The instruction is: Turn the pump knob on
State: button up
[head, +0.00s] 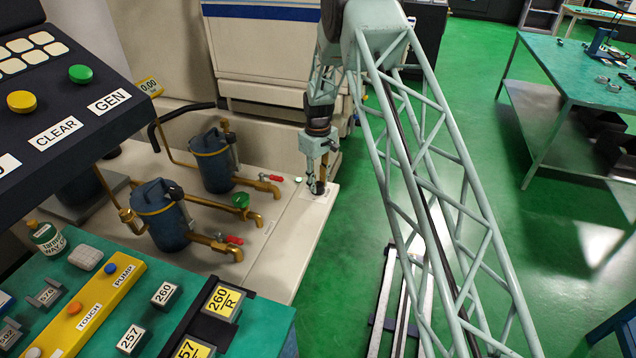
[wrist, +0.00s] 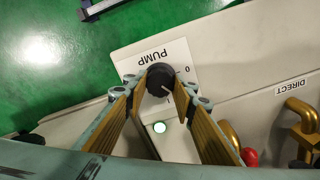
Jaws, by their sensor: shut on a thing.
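The pump knob (wrist: 160,80) is a round black knob on a white label reading PUMP, with a 0 mark beside it. In the wrist view it sits between the fingertips of my gripper (wrist: 161,85), which is shut on it. A pale line on the knob points toward the lower right of the picture, away from the 0. In the head view my gripper (head: 318,178) reaches straight down onto the knob (head: 319,188) at the corner of the pale machine ledge (head: 300,235).
A lit whitish-green lamp (wrist: 159,127) is beside the knob. Brass pipes (wrist: 306,125) with red levers and a DIRECT label (wrist: 291,87) lie to the right. Blue filter canisters (head: 160,215) stand on the ledge. A control panel (head: 60,85) overhangs at left.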

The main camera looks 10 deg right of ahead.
aim_at(318, 184)
jog(key=m, duration=0.6)
jog(key=shift+m+p, duration=0.35)
jog(key=shift+m, duration=0.05)
dwell(0.4)
jog(key=o, duration=0.8)
jog(key=shift+o, duration=0.2)
jog(key=shift+r, duration=0.15)
notch_tip(318, 184, up, 12)
dwell(0.3)
dwell(0.4)
